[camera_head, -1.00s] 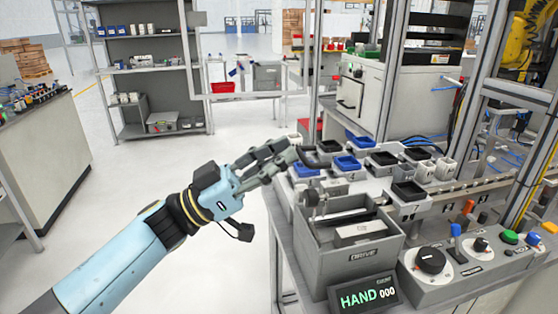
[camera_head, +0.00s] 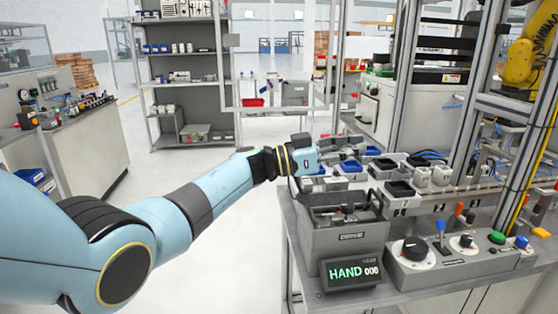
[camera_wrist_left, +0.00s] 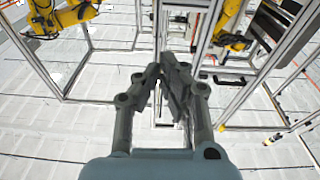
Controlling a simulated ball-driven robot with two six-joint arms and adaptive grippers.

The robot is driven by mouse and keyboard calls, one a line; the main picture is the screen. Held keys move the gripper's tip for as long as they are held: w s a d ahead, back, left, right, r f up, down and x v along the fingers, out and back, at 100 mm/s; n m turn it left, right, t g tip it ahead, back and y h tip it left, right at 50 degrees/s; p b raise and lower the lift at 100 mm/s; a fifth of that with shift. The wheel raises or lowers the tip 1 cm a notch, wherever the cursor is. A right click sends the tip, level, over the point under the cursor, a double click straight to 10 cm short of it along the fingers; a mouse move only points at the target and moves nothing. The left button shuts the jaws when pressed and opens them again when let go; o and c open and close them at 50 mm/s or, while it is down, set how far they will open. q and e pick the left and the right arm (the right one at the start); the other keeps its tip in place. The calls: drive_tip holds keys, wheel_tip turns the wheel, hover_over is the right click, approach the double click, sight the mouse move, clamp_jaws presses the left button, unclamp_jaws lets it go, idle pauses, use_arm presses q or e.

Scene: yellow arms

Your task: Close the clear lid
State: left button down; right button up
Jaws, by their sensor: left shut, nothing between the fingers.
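A see-through panel in a thin grey frame (camera_head: 277,109) stands upright beside the machine, in the middle of the head view. It has a small grey plate (camera_head: 232,40) on its left upright. I cannot tell for sure that this is the clear lid. My left gripper (camera_head: 358,150) reaches over the row of small bins, to the right of and below the panel. It is shut and empty, apart from the panel as far as I can see. In the left wrist view the closed fingers (camera_wrist_left: 166,80) point toward metal frames. My right gripper is not in view.
A grey tote (camera_head: 345,240) and HAND display (camera_head: 352,272) sit at the bench front. Small blue and black bins (camera_head: 400,189) line the bench behind them. A control box (camera_head: 450,252) with knobs is at right. Grey machine posts (camera_head: 398,80) rise behind.

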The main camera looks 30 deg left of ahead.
use_arm(q)
drive_tip(key=w+d+f, duration=0.2)
drive_tip(key=g+y+p, duration=0.1)
drive_tip(key=g+y, duration=0.1)
drive_tip(key=y, duration=0.2)
hover_over(377, 195)
wheel_tip(377, 195, down, 5)
drive_tip(key=shift+w+d+f+g+y, duration=0.15)
drive_tip(key=shift+f+g+y, duration=0.1)
drive_tip(key=shift+f, duration=0.25)
drive_tip(key=shift+w+d+f+g+y, duration=0.15)
drive_tip(key=shift+f+g, duration=0.1)
drive_tip(key=shift+f, duration=0.25)
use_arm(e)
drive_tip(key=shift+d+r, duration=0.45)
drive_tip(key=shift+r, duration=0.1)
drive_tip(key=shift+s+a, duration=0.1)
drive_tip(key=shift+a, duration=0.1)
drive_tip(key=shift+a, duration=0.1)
